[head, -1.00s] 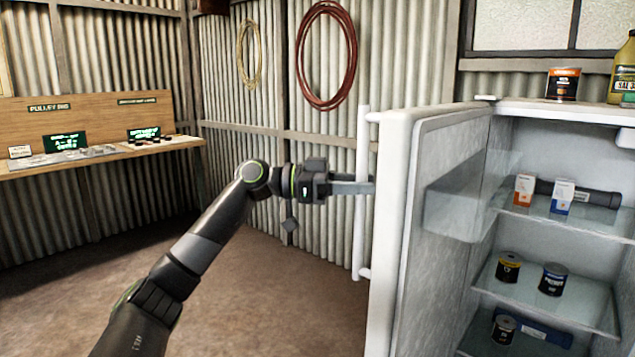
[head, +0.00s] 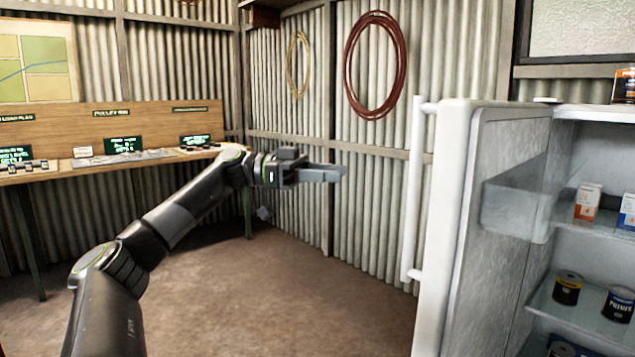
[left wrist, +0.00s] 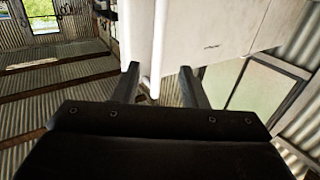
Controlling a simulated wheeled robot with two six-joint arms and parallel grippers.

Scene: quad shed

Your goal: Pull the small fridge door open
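The small white fridge's door (head: 497,215) stands swung wide open, its inner side and clear shelf bin showing. A long white vertical bar handle (head: 414,190) is on the door's outer face. My left gripper (head: 342,172) is to the left of the handle, apart from it, with nothing held. In the left wrist view its two fingers (left wrist: 160,85) are spread, with the handle (left wrist: 156,45) and the white door (left wrist: 215,28) beyond them. My right gripper is in neither view.
Inside the fridge, glass shelves (head: 575,310) hold cans (head: 567,288) and small boxes (head: 588,204). A can (head: 625,86) stands on top. A wooden bench (head: 110,160) with panels runs along the left wall. The floor (head: 270,290) between bench and door is clear.

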